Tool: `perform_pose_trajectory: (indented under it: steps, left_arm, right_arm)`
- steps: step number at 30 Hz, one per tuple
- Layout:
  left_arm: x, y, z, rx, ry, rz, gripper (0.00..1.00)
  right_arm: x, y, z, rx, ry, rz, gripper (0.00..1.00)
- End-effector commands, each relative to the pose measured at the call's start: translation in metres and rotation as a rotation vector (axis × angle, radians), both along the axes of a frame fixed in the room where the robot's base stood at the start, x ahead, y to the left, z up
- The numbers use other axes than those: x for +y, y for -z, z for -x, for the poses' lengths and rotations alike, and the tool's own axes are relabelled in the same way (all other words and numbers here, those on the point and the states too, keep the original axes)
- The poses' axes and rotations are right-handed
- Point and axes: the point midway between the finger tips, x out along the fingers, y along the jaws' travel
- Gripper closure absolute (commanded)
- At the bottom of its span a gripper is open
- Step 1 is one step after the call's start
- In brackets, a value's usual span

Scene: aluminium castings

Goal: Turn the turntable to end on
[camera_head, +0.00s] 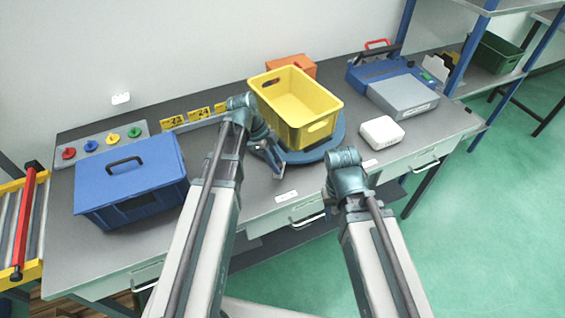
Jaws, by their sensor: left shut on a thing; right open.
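The turntable (335,143) is a flat blue-grey disc on the workbench, right of centre. A yellow crate (318,128) stands on it and covers most of its top. My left gripper (274,158) is at the turntable's near left edge, shut on its rim; its wrist partly hides the contact. My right gripper (345,158) is open and empty, in front of the turntable near the bench's front edge. Its fingers are mostly hidden by its own wrist.
A blue lidded box (130,185) and a panel with coloured knobs (100,142) are at left. Yellow number tags (198,113) and an orange box (291,67) are behind. A white box (381,132), grey case (402,96) and blue toolbox (378,72) stand at right.

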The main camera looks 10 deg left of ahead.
Motion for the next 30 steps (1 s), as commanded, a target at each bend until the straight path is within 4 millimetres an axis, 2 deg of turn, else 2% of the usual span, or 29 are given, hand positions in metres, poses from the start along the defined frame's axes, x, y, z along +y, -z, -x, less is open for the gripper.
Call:
perform_pose_trajectory:
  steps: [12,30]
  left_arm:
    - [0.028,0.001,-0.004,0.003,0.133,-0.004,1.00]
    - [0.038,0.001,-0.005,0.002,0.171,-0.007,1.00]
  right_arm:
    - [0.000,0.000,0.000,0.000,0.000,0.000,0.50]
    - [0.000,0.000,0.000,0.000,0.000,0.000,0.50]
